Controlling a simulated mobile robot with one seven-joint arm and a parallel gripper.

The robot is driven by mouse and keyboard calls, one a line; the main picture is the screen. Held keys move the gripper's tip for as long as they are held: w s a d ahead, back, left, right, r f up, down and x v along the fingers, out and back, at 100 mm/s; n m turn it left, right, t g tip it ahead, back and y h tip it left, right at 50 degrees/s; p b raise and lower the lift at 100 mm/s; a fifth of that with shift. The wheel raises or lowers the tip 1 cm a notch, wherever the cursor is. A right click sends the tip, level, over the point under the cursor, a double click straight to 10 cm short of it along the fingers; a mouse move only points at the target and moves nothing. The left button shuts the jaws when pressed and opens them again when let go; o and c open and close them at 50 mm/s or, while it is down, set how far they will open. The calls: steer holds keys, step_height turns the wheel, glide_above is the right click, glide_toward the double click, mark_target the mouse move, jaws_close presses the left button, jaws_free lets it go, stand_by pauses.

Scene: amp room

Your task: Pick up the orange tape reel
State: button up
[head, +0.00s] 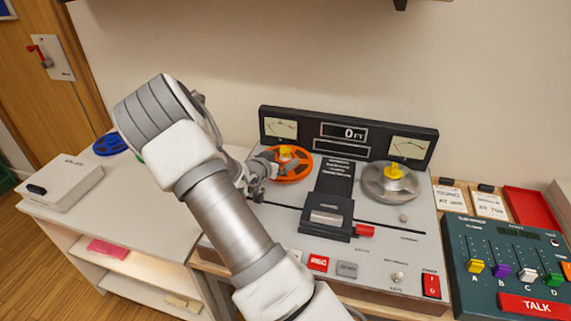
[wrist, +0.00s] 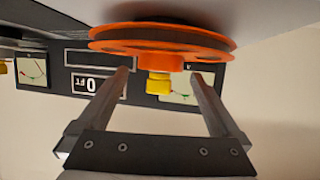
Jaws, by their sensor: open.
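The orange tape reel (head: 294,167) sits on the left spindle of the tape machine, with a yellow cap (head: 287,152) at its centre. My gripper (head: 262,170) is at the reel's left side in the head view, partly hidden by my own arm. In the wrist view the orange reel (wrist: 162,38) shows edge-on, with the yellow cap (wrist: 158,84) below its hub. My gripper (wrist: 160,82) is open there, one finger on each side of the hub and cap. I cannot tell whether the fingers touch the reel.
The tape machine (head: 372,240) has a grey reel (head: 390,184) on its right spindle and an upright meter panel (head: 347,135) behind. A mixer (head: 508,262) stands at right. On the left shelf are a blue reel (head: 109,145) and a white box (head: 62,177).

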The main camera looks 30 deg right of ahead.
steer(key=x, duration=0.2)
steer(key=shift+w+d+f, duration=0.1)
steer(key=shift+d+f, duration=0.05)
steer(key=shift+d, duration=0.05)
jaws_close()
stand_by(0.4)
